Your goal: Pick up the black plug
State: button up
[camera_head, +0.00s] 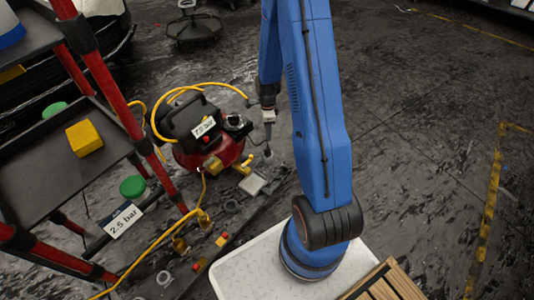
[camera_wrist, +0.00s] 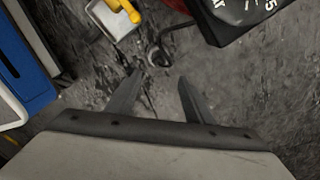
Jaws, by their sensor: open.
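My gripper (camera_wrist: 160,76) is open, with its two dark fingers apart and nothing visible between them. It also shows in the head view (camera_head: 269,118), pointing down beside the red and black compressor. In the wrist view a dark curled piece (camera_wrist: 156,50), like a cord end or plug, lies on the floor just beyond the fingertips, next to a black box with a dial. I cannot tell for sure whether it is the black plug. No black plug stands out clearly in the head view, where the arm hides part of the floor.
The compressor (camera_head: 203,140) with yellow hose stands left of my gripper. A red-framed cart (camera_head: 50,155) bears a yellow block (camera_head: 84,138). In the wrist view a pale tray with a yellow handle (camera_wrist: 115,20) and a blue box (camera_wrist: 20,65) lie nearby.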

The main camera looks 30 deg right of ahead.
aim_at(268, 148)
notch_tip(268, 148, down, 14)
jog(key=shift+s+r, duration=0.1)
jog(key=shift+s, duration=0.05)
dwell(0.7)
jog(key=shift+c, duration=0.3)
jog(key=c, duration=1.1)
